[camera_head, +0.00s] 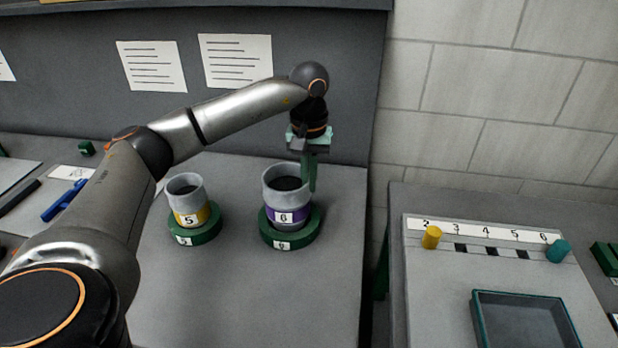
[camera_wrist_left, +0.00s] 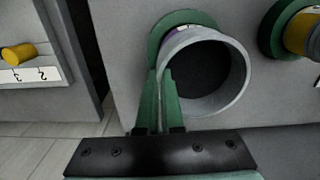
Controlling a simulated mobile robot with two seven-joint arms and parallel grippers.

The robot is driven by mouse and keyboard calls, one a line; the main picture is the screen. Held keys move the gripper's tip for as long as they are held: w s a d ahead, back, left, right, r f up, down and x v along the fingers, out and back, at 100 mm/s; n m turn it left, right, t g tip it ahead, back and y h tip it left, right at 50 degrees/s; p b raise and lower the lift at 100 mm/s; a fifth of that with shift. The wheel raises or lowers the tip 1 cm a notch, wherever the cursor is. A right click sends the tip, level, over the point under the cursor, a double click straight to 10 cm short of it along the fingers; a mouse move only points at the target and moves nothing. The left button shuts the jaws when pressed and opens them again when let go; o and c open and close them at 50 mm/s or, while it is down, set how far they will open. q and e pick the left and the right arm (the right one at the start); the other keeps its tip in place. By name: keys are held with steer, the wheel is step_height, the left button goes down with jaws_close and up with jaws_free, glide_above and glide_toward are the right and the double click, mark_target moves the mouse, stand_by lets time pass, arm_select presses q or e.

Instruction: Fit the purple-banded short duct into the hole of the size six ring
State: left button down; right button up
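The short duct with the purple band (camera_head: 290,214) is grey, open-topped and marked 6. It stands upright at the hole of the green size six ring (camera_head: 290,241); I cannot tell if its bottom is fully down in the hole. My left gripper (camera_head: 308,184) points down at the right side of the duct's rim. In the left wrist view, its green fingers (camera_wrist_left: 160,76) are close together at the rim of the duct (camera_wrist_left: 238,82), apparently with the wall between them. The ring (camera_wrist_left: 158,37) shows behind the duct there. My right gripper is out of view.
A yellow-banded duct (camera_head: 187,193) marked 5 stands in another green ring (camera_head: 195,236) to the left. The bench front is clear. At right, across a gap, a numbered board (camera_head: 440,285) holds yellow and teal plugs and a tray (camera_head: 480,318).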

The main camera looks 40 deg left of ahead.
arm_select(q)
steer(key=shift+f+b, duration=0.5)
steer(key=shift+f, duration=0.45)
steer(key=c, duration=1)
jaws_free()
step_height(320, 180, up, 13)
steer(key=shift+f+p, duration=0.2)
steer(key=shift+p, duration=0.25)
